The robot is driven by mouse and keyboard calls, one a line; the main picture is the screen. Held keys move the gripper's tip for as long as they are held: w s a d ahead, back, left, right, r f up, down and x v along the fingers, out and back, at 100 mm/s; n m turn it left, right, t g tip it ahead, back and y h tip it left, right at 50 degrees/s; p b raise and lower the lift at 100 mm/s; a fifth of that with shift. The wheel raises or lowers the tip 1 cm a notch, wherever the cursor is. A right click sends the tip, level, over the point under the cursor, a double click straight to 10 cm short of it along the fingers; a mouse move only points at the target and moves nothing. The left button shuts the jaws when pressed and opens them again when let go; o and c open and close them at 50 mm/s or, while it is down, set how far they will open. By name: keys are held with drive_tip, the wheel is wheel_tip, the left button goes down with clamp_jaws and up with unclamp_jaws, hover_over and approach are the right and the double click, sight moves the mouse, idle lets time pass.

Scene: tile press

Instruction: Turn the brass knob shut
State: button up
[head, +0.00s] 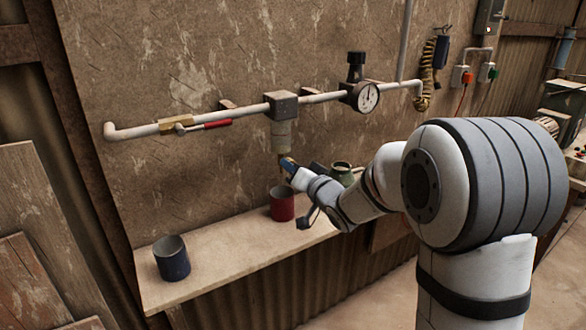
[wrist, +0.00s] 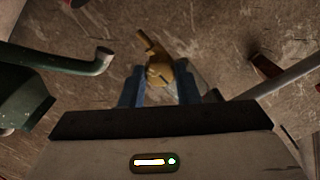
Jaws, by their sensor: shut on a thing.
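The brass knob (wrist: 158,74) sits between the two blue fingers of my gripper (wrist: 160,80) in the wrist view, with a thin brass arm reaching up and left from it. The fingers are shut on it from both sides. There the fingers and wrist mostly hide the knob. I cannot tell how far it is turned.
The shelf (head: 225,253) below holds a red cup (head: 282,205), a blue cup (head: 171,259) and a green vessel (head: 342,172). The white pipe (head: 325,97) carries a red-handled valve (head: 200,125) and a gauge (head: 366,97). Shelf space between the red and blue cups is clear.

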drive_tip(key=shift+f, duration=0.3)
drive_tip(key=o, duration=0.6)
drive_tip(key=shift+s, duration=0.1)
drive_tip(key=o, duration=0.4)
drive_tip(key=shift+r, duration=0.2)
drive_tip(key=shift+c, duration=0.2)
drive_tip(key=v, duration=0.7)
drive_tip(key=shift+s+d+b, duration=0.2)
drive_tip(key=shift+s+b, duration=0.05)
drive_tip(key=shift+b, duration=0.05)
